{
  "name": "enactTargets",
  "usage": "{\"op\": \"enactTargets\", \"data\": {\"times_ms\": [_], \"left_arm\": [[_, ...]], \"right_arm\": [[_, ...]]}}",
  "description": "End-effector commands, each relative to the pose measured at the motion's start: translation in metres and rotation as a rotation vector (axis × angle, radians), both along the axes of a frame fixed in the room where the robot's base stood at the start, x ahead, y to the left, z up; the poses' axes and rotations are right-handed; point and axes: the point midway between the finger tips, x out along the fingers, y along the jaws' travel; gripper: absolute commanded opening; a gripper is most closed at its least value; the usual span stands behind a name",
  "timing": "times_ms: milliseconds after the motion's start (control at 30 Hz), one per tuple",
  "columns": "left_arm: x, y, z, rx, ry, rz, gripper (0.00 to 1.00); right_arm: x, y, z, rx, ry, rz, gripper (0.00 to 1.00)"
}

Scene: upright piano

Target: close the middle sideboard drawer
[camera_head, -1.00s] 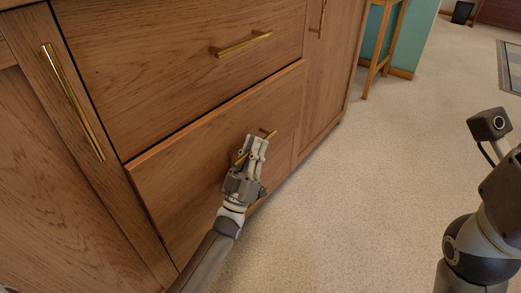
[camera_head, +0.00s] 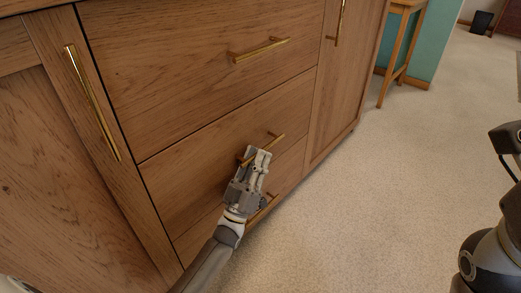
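The middle drawer (camera_head: 200,165) of the wooden sideboard sits flush, or nearly so, with the front around it. Its brass bar handle (camera_head: 272,141) is partly hidden behind my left gripper. My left gripper (camera_head: 259,154) is at the drawer front, with its fingertips over or against the handle area. Its fingers look close together, with nothing seen between them. I cannot tell whether they touch the handle or the wood. Only part of my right arm shows at the right edge; its gripper is out of view.
The upper drawer (camera_head: 190,80) is shut, with a brass handle (camera_head: 262,50). A lower drawer's handle (camera_head: 264,207) shows beside my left gripper. Cabinet doors flank the drawers. A wooden stool (camera_head: 403,50) stands beyond the sideboard. The carpet (camera_head: 370,200) at right is clear.

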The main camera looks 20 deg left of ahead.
Motion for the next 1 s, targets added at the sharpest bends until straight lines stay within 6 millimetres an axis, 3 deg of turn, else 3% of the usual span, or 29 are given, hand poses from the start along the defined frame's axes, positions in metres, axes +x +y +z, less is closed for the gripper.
{"op": "enactTargets", "data": {"times_ms": [200,400,1000], "left_arm": [[-0.035,0.006,-0.037,0.001,0.009,0.002,0.19],[-0.057,0.009,-0.058,0.002,0.006,0.002,0.19],[-0.066,0.01,-0.065,0.001,0.003,0.001,0.19]], "right_arm": [[0.0,0.0,0.0,-0.002,0.0,0.0,0.0],[0.0,0.001,0.0,-0.002,0.0,0.0,0.0],[0.0,0.001,0.0,-0.003,0.001,-0.001,0.0]]}}
